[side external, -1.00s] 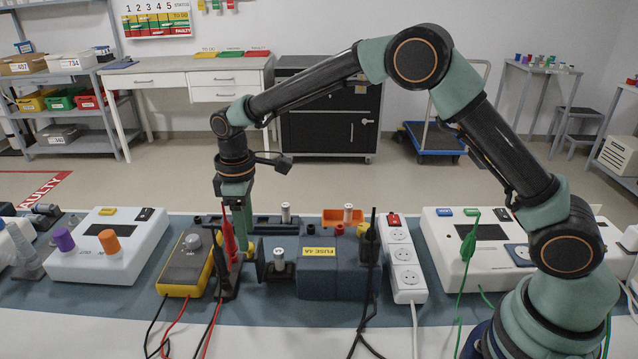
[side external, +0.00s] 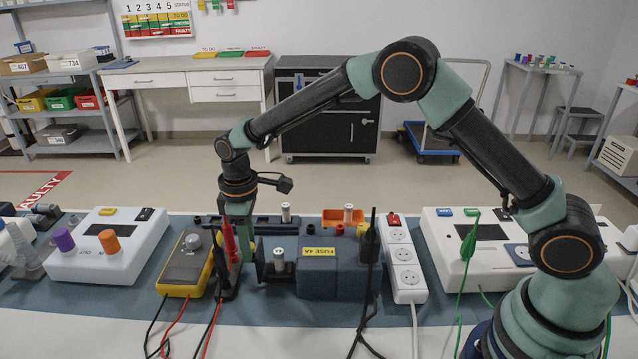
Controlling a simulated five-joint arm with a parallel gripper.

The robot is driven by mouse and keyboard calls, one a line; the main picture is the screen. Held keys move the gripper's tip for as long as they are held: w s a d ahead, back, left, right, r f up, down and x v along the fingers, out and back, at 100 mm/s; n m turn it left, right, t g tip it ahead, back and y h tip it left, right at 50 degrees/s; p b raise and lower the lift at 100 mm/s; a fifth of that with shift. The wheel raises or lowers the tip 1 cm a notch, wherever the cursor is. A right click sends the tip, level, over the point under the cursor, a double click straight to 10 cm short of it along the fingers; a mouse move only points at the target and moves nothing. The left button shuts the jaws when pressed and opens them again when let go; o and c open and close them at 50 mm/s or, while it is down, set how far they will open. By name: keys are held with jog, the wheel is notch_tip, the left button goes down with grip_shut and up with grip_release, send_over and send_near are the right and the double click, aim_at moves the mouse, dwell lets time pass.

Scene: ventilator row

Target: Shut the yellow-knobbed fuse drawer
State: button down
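The blue-grey fuse housing (side external: 330,275) with the yellow "FUSE 4A" label stands on the mat in the middle. Its drawer (side external: 284,272) sticks out on the left side, with a pale cylindrical fuse (side external: 279,258) upright in it. A gap shows between the drawer's front and the housing. My gripper (side external: 254,268) points down at the drawer's left end, close against its front; I cannot tell whether it touches. The yellow knob is mostly hidden by the gripper and the probes. The finger opening is not clear from this side.
A yellow multimeter (side external: 187,265) and a stand with red and black probes (side external: 229,255) are close left of my gripper. A white socket strip (side external: 403,262) stands right of the housing. An orange tray (side external: 343,217) and a dark rail lie behind. Cables hang in front.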

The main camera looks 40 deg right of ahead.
jog(key=shift+s+d, duration=0.1)
send_over(288, 269)
dwell(1.8)
jog(key=shift+d, duration=0.1)
jog(key=c, duration=0.7)
grip_release()
jog(key=shift+r, duration=0.15)
notch_tip(288, 269, up, 6)
jog(key=shift+f, duration=0.15)
